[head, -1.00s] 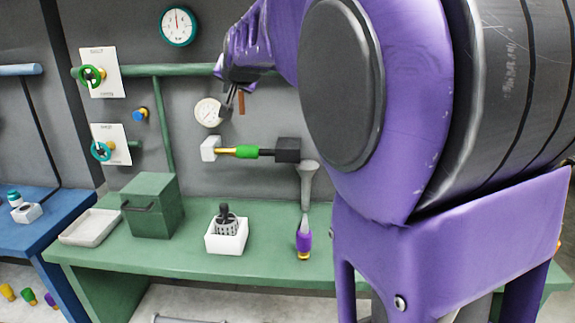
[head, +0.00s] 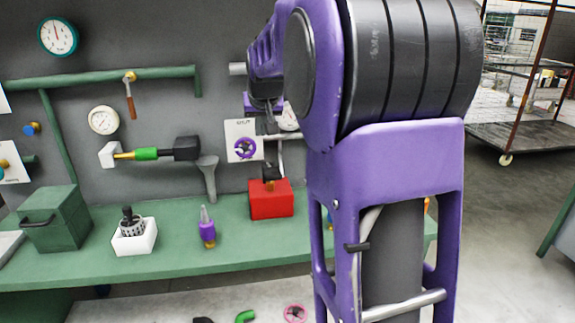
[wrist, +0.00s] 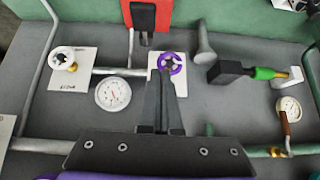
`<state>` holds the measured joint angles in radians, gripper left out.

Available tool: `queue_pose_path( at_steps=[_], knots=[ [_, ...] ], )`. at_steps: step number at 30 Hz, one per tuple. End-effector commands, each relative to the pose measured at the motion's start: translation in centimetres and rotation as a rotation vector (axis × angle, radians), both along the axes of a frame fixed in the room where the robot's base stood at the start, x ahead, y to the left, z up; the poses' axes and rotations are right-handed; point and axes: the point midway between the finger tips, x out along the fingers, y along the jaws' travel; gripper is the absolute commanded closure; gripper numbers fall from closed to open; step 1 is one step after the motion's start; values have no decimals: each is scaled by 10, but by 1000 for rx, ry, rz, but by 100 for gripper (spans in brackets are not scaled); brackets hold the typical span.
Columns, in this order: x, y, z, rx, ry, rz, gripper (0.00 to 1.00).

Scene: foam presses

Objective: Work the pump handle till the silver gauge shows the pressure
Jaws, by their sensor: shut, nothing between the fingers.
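A round white-faced gauge with a silver-grey rim (wrist: 113,94) is left of my fingers in the wrist view; in the head view this gauge (head: 289,118) is partly hidden behind my arm. Its reading is too small to tell. My gripper (head: 269,124) is shut and empty, in front of the wall by a white plate with a purple handwheel (head: 245,148). In the wrist view my gripper's fingertips (wrist: 164,76) overlap the lower part of this plate, just below the purple wheel (wrist: 172,64). I cannot tell which part is the pump handle.
A red block with a dark top (head: 271,200) stands on the green bench (head: 170,262). A wall-mounted bar with a green grip (head: 145,154), a cream-rimmed gauge (head: 103,120), a teal-rimmed gauge (head: 57,36) and a brown pipe lever (head: 130,97) are farther left.

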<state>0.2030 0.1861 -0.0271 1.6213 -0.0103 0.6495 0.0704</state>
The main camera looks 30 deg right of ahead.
Motion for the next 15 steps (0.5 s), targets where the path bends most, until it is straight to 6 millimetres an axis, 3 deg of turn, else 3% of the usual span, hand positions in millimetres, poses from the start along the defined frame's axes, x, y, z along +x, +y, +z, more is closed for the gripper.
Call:
queue_pose_path(
  at_steps=[4, 15],
  knots=[
    [-6, -14, -4, -13, 34, 1, 100],
    [-9, -17, -6, -18, 46, 4, 100]
  ],
)
